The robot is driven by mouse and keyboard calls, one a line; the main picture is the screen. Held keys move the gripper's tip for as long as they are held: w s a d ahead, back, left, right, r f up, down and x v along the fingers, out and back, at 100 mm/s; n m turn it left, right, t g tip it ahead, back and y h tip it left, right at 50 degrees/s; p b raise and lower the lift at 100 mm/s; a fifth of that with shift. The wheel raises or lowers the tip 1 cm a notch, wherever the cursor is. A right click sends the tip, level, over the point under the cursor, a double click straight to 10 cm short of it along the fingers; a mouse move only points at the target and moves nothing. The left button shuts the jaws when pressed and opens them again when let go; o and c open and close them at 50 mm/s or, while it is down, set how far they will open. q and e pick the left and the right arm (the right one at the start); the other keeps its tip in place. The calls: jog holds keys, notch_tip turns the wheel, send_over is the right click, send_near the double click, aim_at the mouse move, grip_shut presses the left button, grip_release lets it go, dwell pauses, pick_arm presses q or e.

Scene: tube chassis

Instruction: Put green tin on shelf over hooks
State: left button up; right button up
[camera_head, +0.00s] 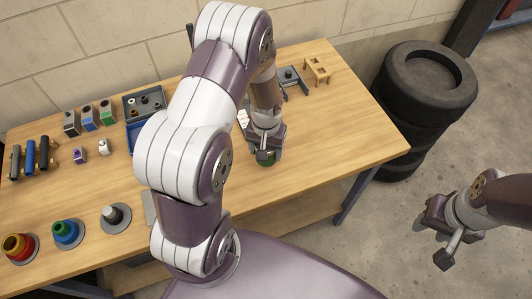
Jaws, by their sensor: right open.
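My right gripper (432,243) is open and empty, out over the concrete floor right of the table. No shelf over hooks shows in this view.
The table (320,130) is bare right of the left gripper. Left are stacked coloured rings (66,232), tubes (29,158), blocks (88,117) and a blue tray (133,133). A small wooden stand (317,70) is at the back. Tyres (424,90) stand beside the table.

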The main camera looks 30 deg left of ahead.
pick_arm(q)
jog(key=shift+s+f+p, duration=0.2)
jog(key=shift+f+p, duration=0.15)
jog(key=shift+f, duration=1.6)
jog(key=shift+w+f, duration=0.15)
jog(key=shift+f, duration=0.1)
jog(key=o, duration=1.3)
jog(key=shift+r, duration=0.1)
